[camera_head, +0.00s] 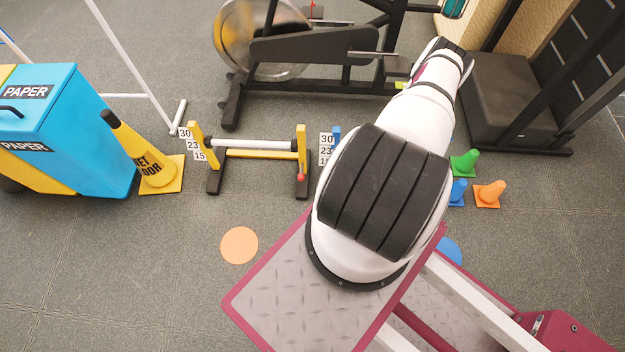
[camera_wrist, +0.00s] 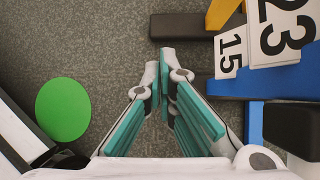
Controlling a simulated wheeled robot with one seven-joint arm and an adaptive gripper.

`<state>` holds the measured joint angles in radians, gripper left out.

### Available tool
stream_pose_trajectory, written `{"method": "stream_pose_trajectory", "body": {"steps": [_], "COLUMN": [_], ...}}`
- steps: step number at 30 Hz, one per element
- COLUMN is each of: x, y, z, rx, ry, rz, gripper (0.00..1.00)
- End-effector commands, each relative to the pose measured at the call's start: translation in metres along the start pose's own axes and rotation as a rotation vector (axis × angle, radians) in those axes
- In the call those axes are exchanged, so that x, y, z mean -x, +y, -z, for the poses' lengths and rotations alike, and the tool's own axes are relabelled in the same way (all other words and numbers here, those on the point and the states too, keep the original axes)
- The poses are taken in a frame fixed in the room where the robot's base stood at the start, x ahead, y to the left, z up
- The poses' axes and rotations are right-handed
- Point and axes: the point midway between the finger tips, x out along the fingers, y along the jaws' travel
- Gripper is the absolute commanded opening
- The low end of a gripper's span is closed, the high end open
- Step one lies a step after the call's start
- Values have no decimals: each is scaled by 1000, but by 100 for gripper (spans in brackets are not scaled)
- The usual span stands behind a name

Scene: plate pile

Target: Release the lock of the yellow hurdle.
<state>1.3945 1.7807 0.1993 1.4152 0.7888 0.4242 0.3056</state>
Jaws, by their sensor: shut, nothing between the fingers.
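The yellow hurdle (camera_head: 262,154) stands upright on the floor left of centre in the head view, with black feet and a white top bar. A small red knob (camera_head: 300,178) sits low on its right post; it seems to be the lock. In the wrist view, a yellow post end (camera_wrist: 222,12) and a black foot (camera_wrist: 180,26) show at the top, probably of this hurdle. The knob is not visible there. My gripper (camera_wrist: 164,66) is shut and empty above the floor, its tips apart from the yellow part. My arm hides it in the head view.
A blue hurdle (camera_head: 336,132) with number cards stands right of the yellow one, partly behind my arm. Its blue part (camera_wrist: 252,122) is close right of my gripper. A green floor disc (camera_wrist: 63,109) lies left. A wet-floor cone (camera_head: 150,160) stands left of the yellow hurdle.

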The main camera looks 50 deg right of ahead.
Motion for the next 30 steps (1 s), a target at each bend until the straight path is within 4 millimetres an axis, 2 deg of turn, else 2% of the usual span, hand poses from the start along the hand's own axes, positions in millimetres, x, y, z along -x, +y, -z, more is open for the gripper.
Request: {"method": "stream_pose_trajectory", "body": {"steps": [7,20,21,24,30], "x": [-24,-107,-98,-92,-87], "y": [0,1,-1,0,0], "z": [0,1,-9,-23,-36], "rx": [0,-1,0,1,1], "ry": [-1,0,-2,-1,-1], "rz": [-1,-2,0,0,0], "gripper": [0,0,0,0,0]}}
